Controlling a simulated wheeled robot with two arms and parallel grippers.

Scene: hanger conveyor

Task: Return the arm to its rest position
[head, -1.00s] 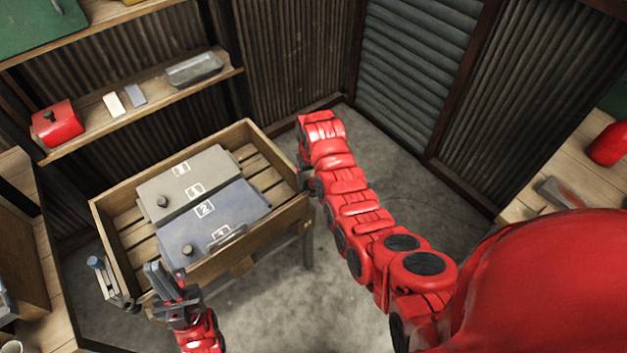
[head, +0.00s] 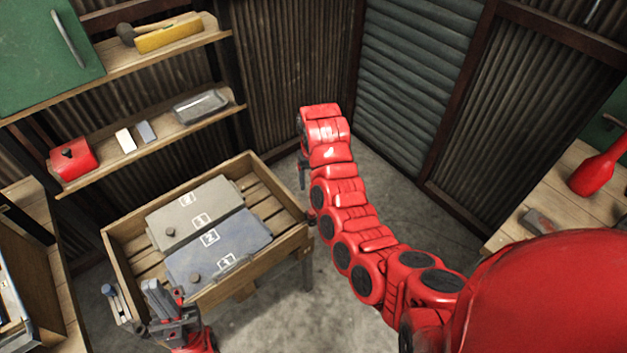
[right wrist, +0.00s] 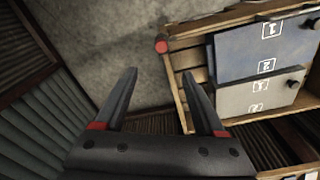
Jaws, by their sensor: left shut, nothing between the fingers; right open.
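My red right arm (head: 350,220) reaches out across the middle of the head view. Its end is beside the right side of the wooden crate table, and its gripper is mostly hidden behind the arm there. In the right wrist view my right gripper (right wrist: 158,100) is open, with nothing between its fingers and the grey floor beyond. My left gripper (head: 160,292) is at the crate's near left corner in the head view, shut and empty.
A wooden crate table (head: 285,197) holds a grey panel (head: 180,212) and a blue panel (head: 235,240), both numbered. Shelves behind carry a red box (head: 72,158), a metal tray (head: 200,106) and a yellow-topped tool (head: 168,35). A bench (head: 555,190) stands at right. Floor between is bare.

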